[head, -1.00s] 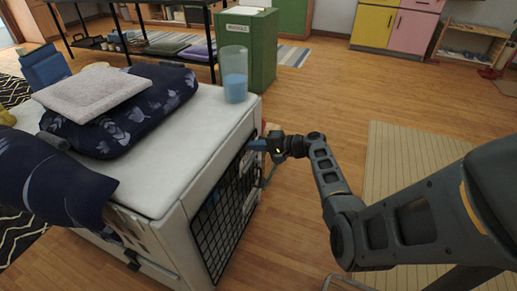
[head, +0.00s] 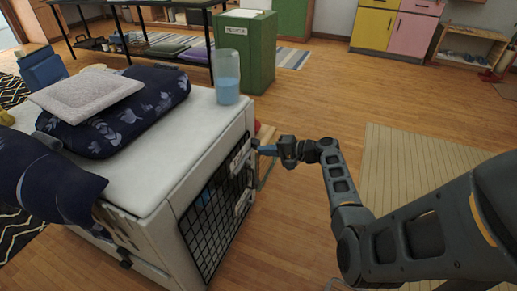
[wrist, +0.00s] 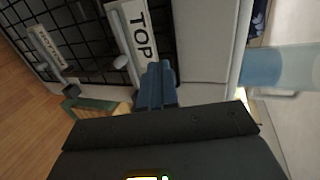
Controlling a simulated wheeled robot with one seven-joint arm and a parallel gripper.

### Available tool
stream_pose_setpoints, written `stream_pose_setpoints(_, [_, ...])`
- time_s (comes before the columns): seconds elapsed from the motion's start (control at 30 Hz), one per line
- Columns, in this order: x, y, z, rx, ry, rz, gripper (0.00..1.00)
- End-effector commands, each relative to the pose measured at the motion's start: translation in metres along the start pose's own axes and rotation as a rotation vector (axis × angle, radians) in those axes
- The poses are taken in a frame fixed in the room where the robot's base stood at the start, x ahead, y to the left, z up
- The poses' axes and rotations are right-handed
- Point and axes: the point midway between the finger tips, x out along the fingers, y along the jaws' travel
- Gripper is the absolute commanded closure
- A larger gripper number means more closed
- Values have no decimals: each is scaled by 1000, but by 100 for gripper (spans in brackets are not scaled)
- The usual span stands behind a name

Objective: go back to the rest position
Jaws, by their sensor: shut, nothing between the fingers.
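My gripper (head: 262,150) is at the end of my arm, beside the front right corner of a white pet crate (head: 158,185) with a black wire door (head: 212,215). Its blue fingers are shut with nothing between them. In the wrist view the closed fingers (wrist: 157,84) point toward the crate's front, close to a label reading "TOP" (wrist: 138,28). I cannot tell whether the fingertips touch the crate.
A clear cup with blue contents (head: 227,80) stands on the crate's top near its corner. A green cabinet (head: 258,60) stands behind.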

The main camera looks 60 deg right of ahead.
Motion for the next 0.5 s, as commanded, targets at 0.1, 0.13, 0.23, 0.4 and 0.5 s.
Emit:
stream_pose_setpoints(0.1, [-18,-1,1,0,1,1,100])
stream_pose_setpoints(0.13, [-23,-1,1,0,1,1,100])
stream_pose_setpoints(0.23, [-40,-1,1,1,1,1,100])
stream_pose_setpoints(0.4, [-59,0,2,0,0,1,100])
stream_pose_setpoints(0.5, [-65,0,2,0,-1,1,100])
